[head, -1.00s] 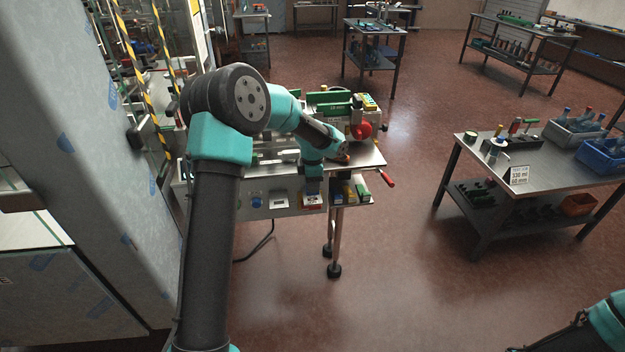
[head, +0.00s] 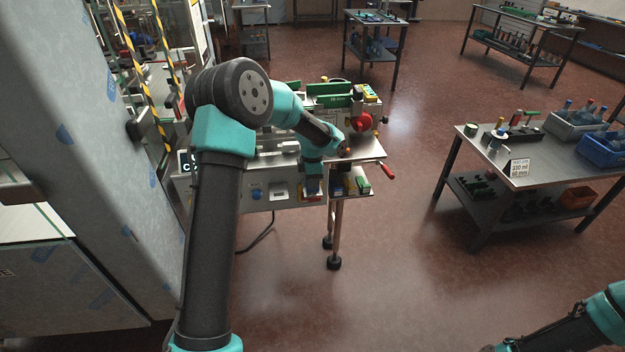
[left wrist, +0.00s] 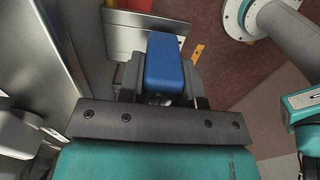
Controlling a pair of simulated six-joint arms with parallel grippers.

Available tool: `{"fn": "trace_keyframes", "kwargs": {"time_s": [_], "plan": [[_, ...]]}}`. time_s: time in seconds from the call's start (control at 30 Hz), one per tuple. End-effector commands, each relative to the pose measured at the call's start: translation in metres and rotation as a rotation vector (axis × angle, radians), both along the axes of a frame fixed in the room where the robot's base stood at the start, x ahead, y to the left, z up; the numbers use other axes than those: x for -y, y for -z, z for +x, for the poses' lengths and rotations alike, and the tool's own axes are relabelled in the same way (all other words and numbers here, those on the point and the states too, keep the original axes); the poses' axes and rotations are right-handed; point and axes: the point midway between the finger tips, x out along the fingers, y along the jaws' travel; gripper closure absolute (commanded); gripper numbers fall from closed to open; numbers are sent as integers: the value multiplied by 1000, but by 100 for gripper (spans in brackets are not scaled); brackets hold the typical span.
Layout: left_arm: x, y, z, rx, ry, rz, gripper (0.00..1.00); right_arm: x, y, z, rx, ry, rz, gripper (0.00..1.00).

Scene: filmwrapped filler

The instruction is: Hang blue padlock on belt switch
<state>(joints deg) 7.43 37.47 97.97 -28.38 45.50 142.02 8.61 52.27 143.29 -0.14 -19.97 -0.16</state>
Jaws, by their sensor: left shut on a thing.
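The blue padlock (left wrist: 165,65) is held between the fingers of my left gripper (left wrist: 158,88), its blue body facing the left wrist camera. In the head view my left gripper (head: 312,187) is at the front panel of the belt machine, shut on the padlock. A red and yellow part (head: 311,199), which looks like the belt switch, is on that panel close by the gripper, partly covered. In the left wrist view red (left wrist: 135,4) shows at the top edge, beyond the padlock. I cannot tell whether padlock and switch touch. My right gripper is out of view.
A red handle (head: 388,171) sticks out at the machine's right end. A bench (head: 530,178) with blue and grey bins stands at right. The floor between is clear.

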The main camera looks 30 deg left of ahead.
Motion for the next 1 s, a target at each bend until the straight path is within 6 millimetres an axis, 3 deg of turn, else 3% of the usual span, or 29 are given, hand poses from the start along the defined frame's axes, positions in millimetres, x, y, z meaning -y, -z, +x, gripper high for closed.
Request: {"fn": "trace_keyframes", "kwargs": {"time_s": [1.0], "plan": [[0, 6, 0, 0, 0, 0, 100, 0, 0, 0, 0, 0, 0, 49]]}}
